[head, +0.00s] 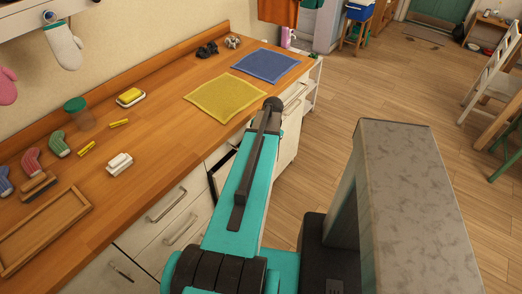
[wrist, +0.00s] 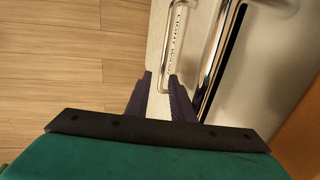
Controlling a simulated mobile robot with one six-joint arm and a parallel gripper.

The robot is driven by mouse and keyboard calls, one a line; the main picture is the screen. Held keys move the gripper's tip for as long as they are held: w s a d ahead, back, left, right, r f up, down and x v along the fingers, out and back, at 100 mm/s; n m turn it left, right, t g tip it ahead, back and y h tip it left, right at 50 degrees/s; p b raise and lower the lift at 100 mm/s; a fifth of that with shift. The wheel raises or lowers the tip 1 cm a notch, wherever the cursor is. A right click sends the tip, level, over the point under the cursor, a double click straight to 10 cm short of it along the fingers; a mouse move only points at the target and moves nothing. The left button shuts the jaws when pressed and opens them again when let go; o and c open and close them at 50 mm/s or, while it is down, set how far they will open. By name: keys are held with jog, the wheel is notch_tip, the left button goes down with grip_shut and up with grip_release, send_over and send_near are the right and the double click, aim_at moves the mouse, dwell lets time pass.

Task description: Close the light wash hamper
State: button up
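In the wrist view my gripper (wrist: 161,76) is open, with its two dark fingers apart. It points at a pale cabinet front (wrist: 155,35). A thin metal handle (wrist: 168,45) on that front ends between the fingertips in the picture; I cannot tell whether they touch it. A second, thicker handle (wrist: 219,62) lies to the right, beside a dark gap. No label shows which front is the light wash hamper. In the head view a front under the counter stands ajar with a dark opening (head: 221,174), partly behind my arm. My gripper is hidden there.
The wooden counter (head: 158,135) holds a yellow mat (head: 225,96), a blue mat (head: 265,65), a soap dish and a wooden tray (head: 45,232). White drawers (head: 170,200) run below it.

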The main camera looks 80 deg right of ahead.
notch_tip(320, 180, up, 12)
jog(key=s+a+b, duration=0.1)
jog(key=s+b, duration=0.1)
dwell(0.7)
jog(key=shift+a+f, duration=0.1)
jog(key=shift+c, duration=0.3)
